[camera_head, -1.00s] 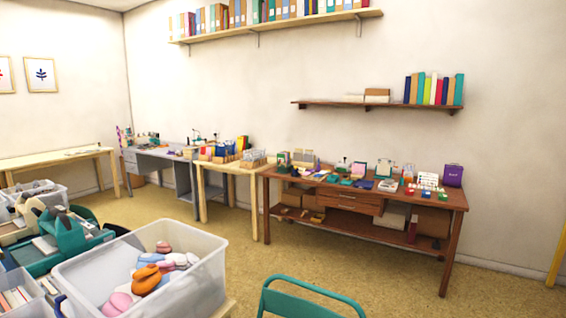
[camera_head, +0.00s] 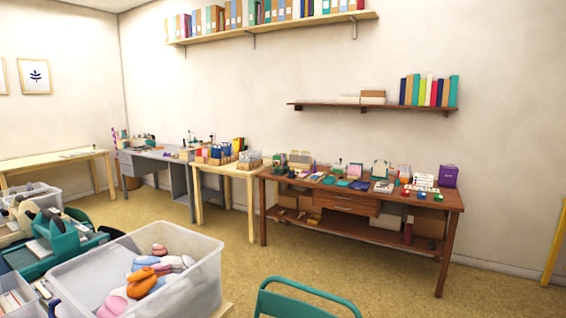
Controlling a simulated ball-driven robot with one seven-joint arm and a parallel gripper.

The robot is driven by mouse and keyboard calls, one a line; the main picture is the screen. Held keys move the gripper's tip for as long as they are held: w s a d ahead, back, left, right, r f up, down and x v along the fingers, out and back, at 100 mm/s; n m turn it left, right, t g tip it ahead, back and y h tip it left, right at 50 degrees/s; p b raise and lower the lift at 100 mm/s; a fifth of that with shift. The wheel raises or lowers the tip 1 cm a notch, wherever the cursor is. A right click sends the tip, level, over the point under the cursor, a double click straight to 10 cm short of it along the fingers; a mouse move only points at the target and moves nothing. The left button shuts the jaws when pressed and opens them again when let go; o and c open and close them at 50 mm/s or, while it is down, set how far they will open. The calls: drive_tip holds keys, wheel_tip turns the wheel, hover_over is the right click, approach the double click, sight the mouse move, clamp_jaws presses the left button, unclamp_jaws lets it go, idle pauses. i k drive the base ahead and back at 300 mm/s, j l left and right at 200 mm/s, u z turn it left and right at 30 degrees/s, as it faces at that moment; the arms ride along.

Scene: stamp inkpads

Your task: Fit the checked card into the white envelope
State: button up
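I cannot make out the checked card or the white envelope at this distance. Many small items lie on the brown wooden table (camera_head: 449,202) at the right, including a white sheet with rows of dark marks (camera_head: 424,181) and a purple box (camera_head: 448,176). Cards or packets stand in trays on the light wood table (camera_head: 243,172) left of it. My gripper is not in view.
A clear bin (camera_head: 206,285) of rounded pink, white and orange things stands in front at the left. A teal chair back (camera_head: 310,293) is at the bottom middle. Open floor (camera_head: 205,232) lies before the tables. Shelves (camera_head: 300,104) hang on the wall.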

sight(303, 159)
drive_tip(key=i+l+z, duration=0.55)
drive_tip(key=i+z, duration=0.2)
drive_tip(key=i, duration=0.15)
drive_tip(key=i+z, duration=0.4)
drive_tip(key=i+u, duration=0.1)
drive_tip(key=i, duration=0.5)
drive_tip(key=i+l, duration=0.15)
drive_tip(key=i, duration=0.4)
drive_tip(key=i+u, duration=0.15)
drive_tip(key=i, duration=0.45)
drive_tip(key=i+u, duration=0.4)
drive_tip(key=i, duration=0.15)
drive_tip(key=i+u, duration=0.45)
drive_tip(key=i+l+u, duration=0.4)
drive_tip(key=i, duration=0.2)
drive_tip(key=i+j+u, duration=0.15)
drive_tip(key=i+u, duration=0.55)
drive_tip(key=i, duration=0.2)
drive_tip(key=i+j+z, duration=0.35)
drive_tip(key=i, duration=0.25)
drive_tip(key=i+j+z, duration=0.35)
drive_tip(key=i, duration=0.25)
